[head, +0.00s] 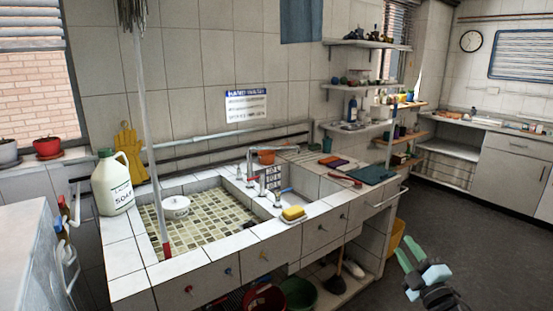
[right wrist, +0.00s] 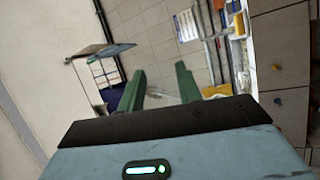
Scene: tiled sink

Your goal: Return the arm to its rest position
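My right gripper (head: 406,249) is at the lower right of the head view, over the dark floor and to the right of the sink counter. Its two green fingers stand apart. In the right wrist view the fingers (right wrist: 160,72) also show a gap with nothing held between them. The wrist view looks sideways across the room and is tilted. My left arm and left gripper do not show in either view.
A yellow bin (head: 396,238) stands close behind the right gripper. Open floor (head: 470,235) lies to the right.

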